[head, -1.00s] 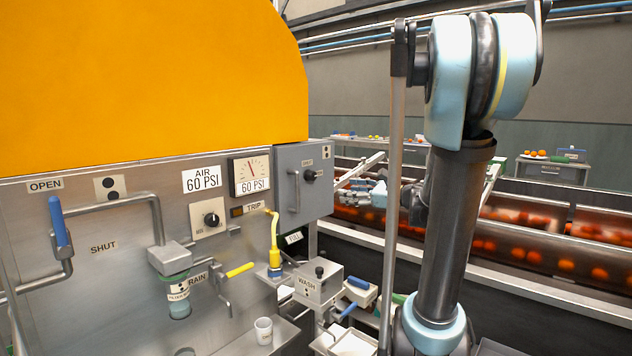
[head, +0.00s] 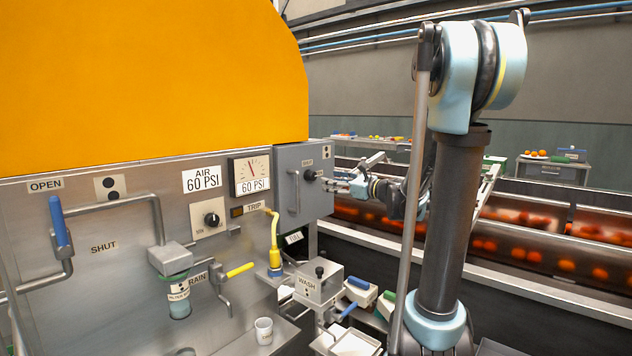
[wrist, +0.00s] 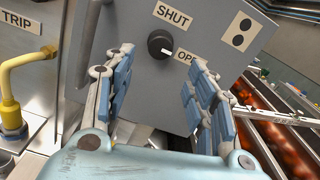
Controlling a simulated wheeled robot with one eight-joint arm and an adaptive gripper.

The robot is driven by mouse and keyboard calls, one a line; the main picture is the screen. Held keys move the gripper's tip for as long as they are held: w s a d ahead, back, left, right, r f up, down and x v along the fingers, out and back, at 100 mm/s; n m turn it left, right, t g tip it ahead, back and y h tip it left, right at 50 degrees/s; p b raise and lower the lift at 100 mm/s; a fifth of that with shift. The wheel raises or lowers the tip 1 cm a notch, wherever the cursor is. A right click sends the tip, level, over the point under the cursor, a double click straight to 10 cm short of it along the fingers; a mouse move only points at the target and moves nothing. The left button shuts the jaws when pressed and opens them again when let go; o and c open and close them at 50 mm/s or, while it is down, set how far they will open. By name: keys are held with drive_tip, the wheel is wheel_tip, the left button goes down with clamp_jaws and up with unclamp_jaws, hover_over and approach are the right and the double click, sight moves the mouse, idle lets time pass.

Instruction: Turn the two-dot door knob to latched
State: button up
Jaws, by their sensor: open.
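The two-dot door is a grey panel (head: 290,160) with a round black knob (head: 310,175). In the wrist view the knob (wrist: 160,44) has a white pointer aimed right, towards the OPEN label (wrist: 184,56). The SHUT label (wrist: 172,15) is above the knob and the two-dot mark (wrist: 242,32) is at the upper right. My gripper (head: 330,182) is open and empty, just right of the knob in the head view. In the wrist view its fingers (wrist: 158,70) are spread to either side of the knob, which shows beyond their tips with no visible contact.
A bar handle (head: 294,190) stands out from the door left of the knob. A yellow fitting (head: 274,240) and the wash box (head: 318,283) are below. An orange-filled conveyor (head: 490,245) runs behind my arm at right.

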sight(315, 177)
drive_tip(key=x, duration=0.8)
drive_tip(key=shift+w+a, duration=0.25)
drive_tip(key=shift+c, duration=0.2)
drive_tip(key=c, duration=1)
